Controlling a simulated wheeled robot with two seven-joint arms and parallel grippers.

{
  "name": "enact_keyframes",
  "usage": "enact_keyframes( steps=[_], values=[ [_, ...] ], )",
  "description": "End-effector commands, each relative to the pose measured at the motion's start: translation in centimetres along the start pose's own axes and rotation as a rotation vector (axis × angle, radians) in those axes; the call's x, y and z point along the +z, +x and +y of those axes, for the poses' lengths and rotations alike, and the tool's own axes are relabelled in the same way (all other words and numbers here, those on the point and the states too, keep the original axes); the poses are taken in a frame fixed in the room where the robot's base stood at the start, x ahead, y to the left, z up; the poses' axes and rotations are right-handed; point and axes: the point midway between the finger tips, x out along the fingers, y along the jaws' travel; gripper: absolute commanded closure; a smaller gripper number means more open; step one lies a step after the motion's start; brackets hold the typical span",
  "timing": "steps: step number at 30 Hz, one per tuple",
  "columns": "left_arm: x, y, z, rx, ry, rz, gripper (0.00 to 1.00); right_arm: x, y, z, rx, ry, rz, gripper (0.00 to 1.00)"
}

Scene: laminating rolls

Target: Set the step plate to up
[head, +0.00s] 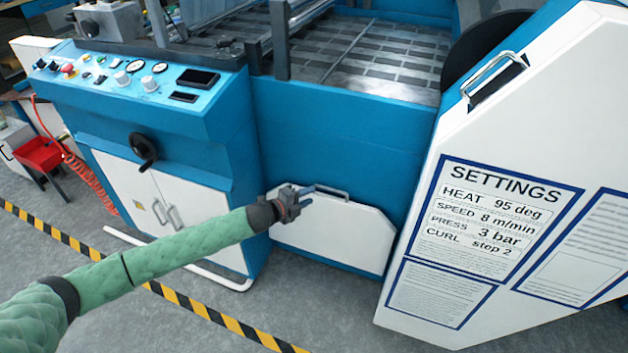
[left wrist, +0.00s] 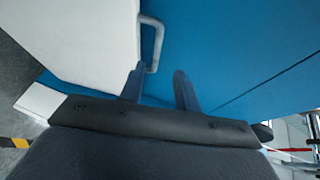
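The step plate (head: 340,232) appears to be the white panel with cut corners low on the blue machine front. It looks upright against that front, with a metal handle (head: 333,191) at its top edge. My left gripper (head: 303,196) is at the left end of this handle. In the left wrist view my left gripper (left wrist: 160,78) has its two dark fingers apart. The handle (left wrist: 153,42) shows just beyond and between the fingertips, beside the white plate (left wrist: 85,40). I cannot tell whether a finger touches it. My right gripper is not in view.
A blue cabinet (head: 165,110) with knobs, a black handwheel (head: 144,147) and white doors stands at left. A white settings panel (head: 500,215) with a handle stands at right. A white floor rail (head: 180,258) and striped tape (head: 190,305) lie in front. The grey floor (head: 330,310) before the plate is clear.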

Motion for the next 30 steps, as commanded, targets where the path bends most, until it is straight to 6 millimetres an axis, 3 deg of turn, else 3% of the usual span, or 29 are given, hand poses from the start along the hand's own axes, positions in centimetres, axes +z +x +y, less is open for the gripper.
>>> enact_keyframes(
  steps=[2, 11, 24, 30],
  values=[
    [-1.0, -0.1, -0.3, 0.012, -0.062, 0.008, 0.67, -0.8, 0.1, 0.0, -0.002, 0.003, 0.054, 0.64],
    [-0.5, 0.5, 0.4, 0.045, -0.101, -0.012, 0.67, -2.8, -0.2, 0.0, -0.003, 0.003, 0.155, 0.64],
    [-0.4, 6.2, 0.6, 0.044, -0.099, -0.012, 0.67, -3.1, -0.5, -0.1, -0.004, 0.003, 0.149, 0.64],
    [-0.4, 7.6, 0.8, 0.045, -0.098, -0.013, 0.67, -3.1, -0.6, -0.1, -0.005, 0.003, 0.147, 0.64]
  ],
)
